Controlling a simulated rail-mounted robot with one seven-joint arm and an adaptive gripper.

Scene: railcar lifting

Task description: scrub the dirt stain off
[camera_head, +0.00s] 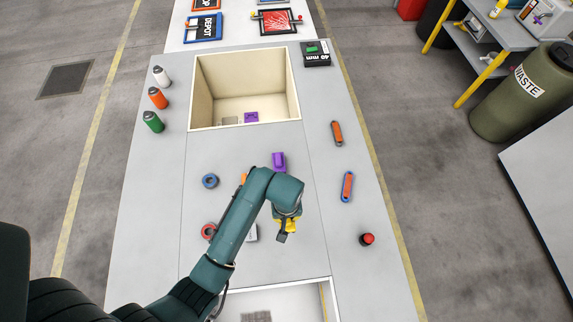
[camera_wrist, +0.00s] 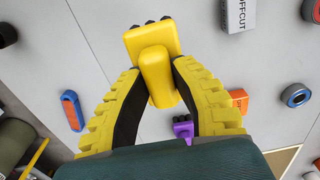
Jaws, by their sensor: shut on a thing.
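My gripper (camera_wrist: 160,72) is shut on a yellow brush (camera_wrist: 152,38) with dark bristles, gripping its raised yellow handle. In the head view my gripper (camera_head: 287,226) is over the middle of the grey table, apart from the white front bin. A dark, speckled patch (camera_head: 256,316) shows on that bin's floor at the bottom edge, partly cut off; I cannot tell for sure that it is the dirt stain. A board with red marks (camera_head: 277,21) lies at the far end.
A deep cream bin (camera_head: 198,85) is sunk into the far table. Bottles (camera_head: 157,98) line the left side. A red button (camera_head: 367,239) and orange-blue tool (camera_head: 347,187) are at right.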

